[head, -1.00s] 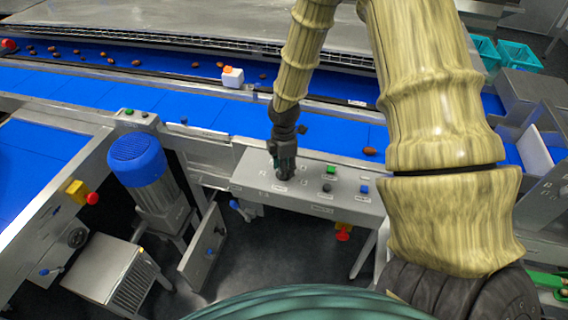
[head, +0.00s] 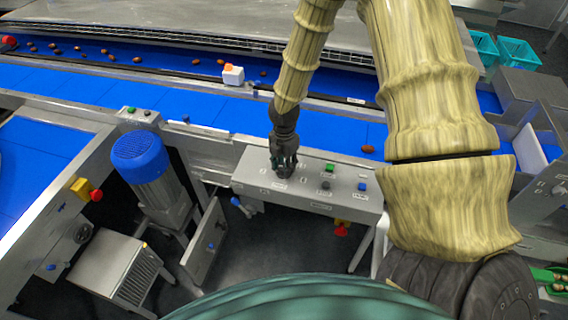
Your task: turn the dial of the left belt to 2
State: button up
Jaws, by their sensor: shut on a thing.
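My gripper (head: 284,170) points down at the left part of the grey control panel (head: 300,197), beside the blue belt. It is shut on a dial there. The dial is hidden behind the fingers, so I cannot read its setting. Small white labels with marks lie around the gripper on the panel. A dark knob (head: 325,185) and a green button (head: 329,168) are to the right of the gripper. A blue button (head: 362,187) is at the panel's right end.
Blue belts (head: 200,103) carry scattered brown dates behind the panel. A red emergency knob (head: 341,231) hangs below the panel's front edge. A motor with a blue cap (head: 138,155) and an open cabinet door (head: 204,245) stand to the left.

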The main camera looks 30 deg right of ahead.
aim_at(284, 166)
jog(key=o, duration=1)
jog(key=shift+o, duration=0.2)
jog(key=shift+r, duration=0.1)
notch_tip(284, 166, up, 12)
dwell(0.3)
dwell(0.5)
